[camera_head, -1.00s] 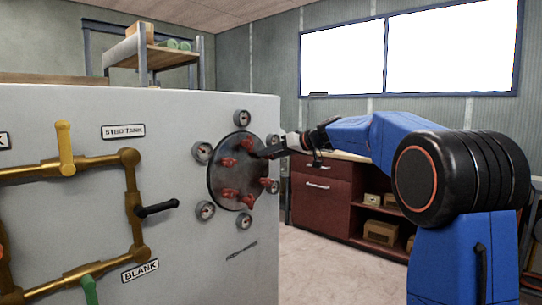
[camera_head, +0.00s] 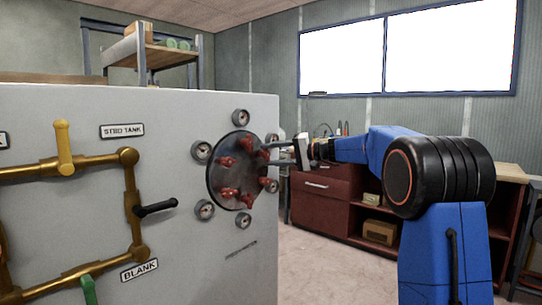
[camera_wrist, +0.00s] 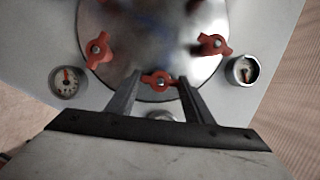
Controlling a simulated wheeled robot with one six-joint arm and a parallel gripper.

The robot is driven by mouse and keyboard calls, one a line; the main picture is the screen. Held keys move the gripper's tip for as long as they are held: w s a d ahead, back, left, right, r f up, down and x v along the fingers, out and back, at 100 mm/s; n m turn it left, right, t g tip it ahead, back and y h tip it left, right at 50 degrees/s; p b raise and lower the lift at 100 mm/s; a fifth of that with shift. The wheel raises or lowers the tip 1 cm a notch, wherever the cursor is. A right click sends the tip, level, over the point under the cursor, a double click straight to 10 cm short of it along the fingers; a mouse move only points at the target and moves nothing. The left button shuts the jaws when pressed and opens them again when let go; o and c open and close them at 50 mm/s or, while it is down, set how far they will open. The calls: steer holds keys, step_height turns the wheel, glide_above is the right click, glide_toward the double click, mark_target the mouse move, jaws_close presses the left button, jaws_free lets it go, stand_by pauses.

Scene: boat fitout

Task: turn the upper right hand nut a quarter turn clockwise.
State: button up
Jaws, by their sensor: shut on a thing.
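A round dark metal cover (camera_head: 219,178) on the pale panel carries several red wing nuts. My gripper (camera_head: 267,153) reaches in from the right to the cover's upper right edge, its two fingers one above the other. In the wrist view my gripper (camera_wrist: 159,80) has one finger on each side of a red wing nut (camera_wrist: 160,83) at the cover's rim, shut on it. This nut's wings lie roughly level in that view. Two other red nuts, one at left (camera_wrist: 97,48) and one at right (camera_wrist: 213,44), are clear of the fingers.
Several round gauges ring the cover; one (camera_wrist: 67,84) is at left and one (camera_wrist: 243,70) at right in the wrist view. Brass pipes with a yellow lever (camera_head: 64,146) and a black lever (camera_head: 156,209) are farther left. A red cabinet (camera_head: 322,203) stands behind my arm.

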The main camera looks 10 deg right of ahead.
steer(key=shift+f+m+t+y, duration=0.2)
steer(key=shift+m+t+y, duration=0.3)
steer(key=shift+m, duration=1.3)
steer(key=o, duration=1)
steer(key=shift+o, duration=0.2)
steer(key=shift+y, duration=0.3)
steer(key=shift+d, duration=0.1)
steer(key=v, duration=1.7)
steer(key=shift+d, duration=0.15)
steer(key=shift+r, duration=0.1)
